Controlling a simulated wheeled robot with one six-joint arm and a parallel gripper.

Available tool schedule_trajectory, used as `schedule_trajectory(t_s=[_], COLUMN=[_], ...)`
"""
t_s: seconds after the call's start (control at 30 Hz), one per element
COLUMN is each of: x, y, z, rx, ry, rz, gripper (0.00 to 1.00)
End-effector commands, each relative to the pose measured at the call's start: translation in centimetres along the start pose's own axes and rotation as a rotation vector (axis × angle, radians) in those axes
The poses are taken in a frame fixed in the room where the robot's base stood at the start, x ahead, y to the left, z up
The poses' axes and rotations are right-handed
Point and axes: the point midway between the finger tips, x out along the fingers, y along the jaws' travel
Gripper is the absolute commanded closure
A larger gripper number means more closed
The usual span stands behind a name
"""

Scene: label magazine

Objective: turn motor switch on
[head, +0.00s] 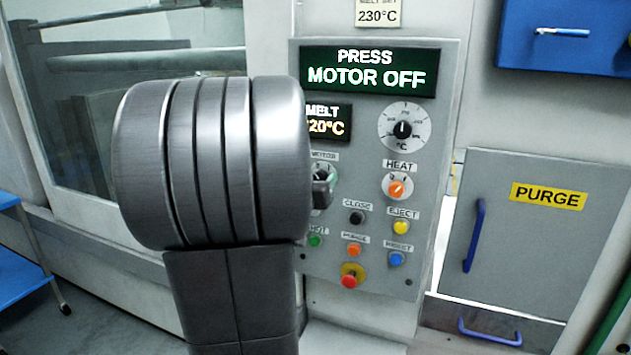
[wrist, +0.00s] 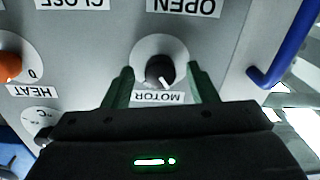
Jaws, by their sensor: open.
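The motor switch is a dark round knob (wrist: 160,72) on a white disc, above the MOTOR label in the wrist view, where lettering is upside down. A short white mark on the knob points down and slightly right there. My gripper (wrist: 161,80) is open, its two green fingers on either side of the knob with gaps between. I cannot tell how deep the fingertips reach. In the head view the motor switch (head: 321,174) is partly hidden by my arm and gripper. The display (head: 369,71) reads PRESS MOTOR OFF.
The orange HEAT knob (head: 396,188) is close by on the right in the head view. Several coloured buttons, including a yellow EJECT button (head: 401,227), sit below. A blue handle (wrist: 281,48) stands out at the right in the wrist view.

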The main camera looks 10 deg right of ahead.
Motion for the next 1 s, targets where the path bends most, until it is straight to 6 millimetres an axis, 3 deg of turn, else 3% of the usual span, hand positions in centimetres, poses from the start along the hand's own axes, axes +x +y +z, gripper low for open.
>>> schedule_trajectory(t_s=[0.17,0.4,0.77,1.0], x=[0.00,-0.02,-0.03,-0.05], y=[0.00,0.01,0.00,-0.01], z=[0.00,0.00,0.06,0.15], rx=[0.000,0.000,0.046,0.192], ry=[0.000,0.000,0.002,0.006], rz=[0.000,0.000,0.000,0.000], gripper=[0.48,0.91,0.92,0.92])
